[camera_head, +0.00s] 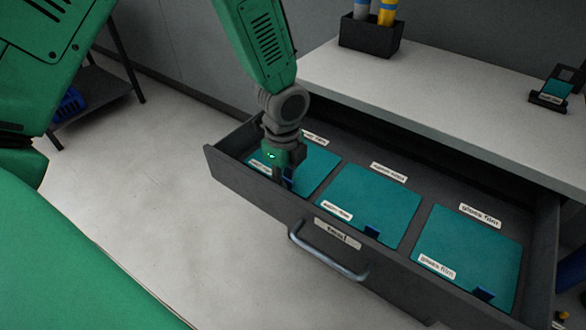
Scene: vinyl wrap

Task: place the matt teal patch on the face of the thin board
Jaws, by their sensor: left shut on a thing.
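Three square teal patches lie side by side in an open dark drawer (255,184), each with white labels. The left patch (314,172) has labels too small to read surely and is partly hidden by my left gripper (287,178). That gripper reaches down from above and is shut on the left patch at its front edge, by its blue tab. The middle patch (374,203) and right patch (474,250) lie flat with blue tabs at the front; the right one's labels read "gloss film". The thin board is not seen. My right gripper is not in view.
The drawer front has a metal handle (325,258) and a "teal" label. Above the drawer is a pale worktop (420,100) with a dark holder (370,36) of coloured tubes and a small stand (552,92). Pale floor (150,170) lies open at left.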

